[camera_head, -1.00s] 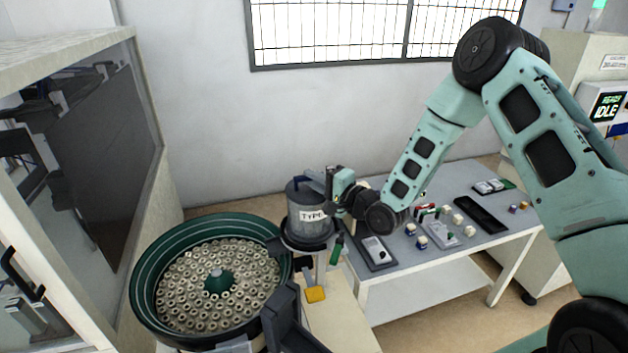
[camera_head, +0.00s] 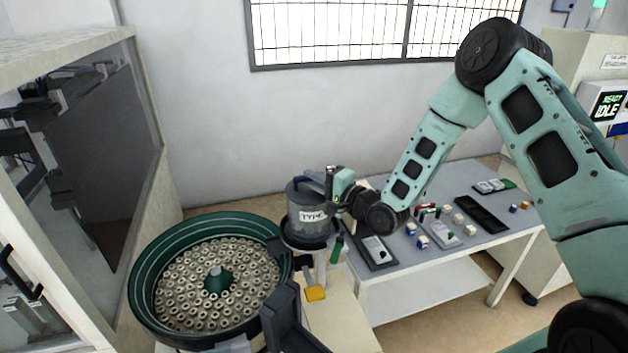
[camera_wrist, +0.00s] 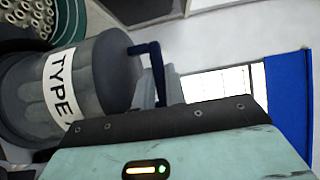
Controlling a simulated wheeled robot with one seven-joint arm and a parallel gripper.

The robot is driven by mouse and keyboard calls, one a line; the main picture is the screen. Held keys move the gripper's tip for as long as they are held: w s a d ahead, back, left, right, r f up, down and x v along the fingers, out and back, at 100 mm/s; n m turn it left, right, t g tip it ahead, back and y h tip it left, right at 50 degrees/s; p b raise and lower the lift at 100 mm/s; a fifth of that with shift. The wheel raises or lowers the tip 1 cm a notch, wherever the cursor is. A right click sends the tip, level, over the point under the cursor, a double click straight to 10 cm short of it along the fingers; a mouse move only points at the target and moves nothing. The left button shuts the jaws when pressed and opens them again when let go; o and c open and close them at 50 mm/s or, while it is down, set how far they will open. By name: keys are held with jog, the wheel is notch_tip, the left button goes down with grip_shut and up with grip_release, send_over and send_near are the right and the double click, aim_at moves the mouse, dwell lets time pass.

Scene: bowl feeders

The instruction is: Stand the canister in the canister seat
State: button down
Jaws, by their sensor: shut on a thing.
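The canister (camera_head: 307,211) is a grey, see-through cylinder with a white "TYPE" label and a dark blue handle on top. It is upright on or just over the dark round canister seat (camera_head: 307,242) at the bowl's right side; I cannot tell whether its base touches. My gripper (camera_head: 331,183) is shut on the handle from the right. In the wrist view the canister (camera_wrist: 88,88) lies sideways in the picture, with the blue handle (camera_wrist: 150,62) running to the jaws, whose tips are partly hidden by my wrist.
The green bowl feeder (camera_head: 150,262), full of ring-shaped parts, stands left of the seat. A grey table (camera_head: 400,262) with trays and small blocks is to the right. A glass-fronted cabinet (camera_head: 95,130) stands at the left. A yellow piece (camera_head: 315,293) is below the seat.

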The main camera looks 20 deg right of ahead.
jog(key=shift+f, duration=0.2)
jog(key=c, duration=1.7)
grip_release()
jog(key=shift+f, duration=0.1)
jog(key=shift+s, duration=0.1)
jog(key=b+v, duration=0.1)
jog(key=v, duration=0.9)
jog(key=shift+s+d, duration=0.3)
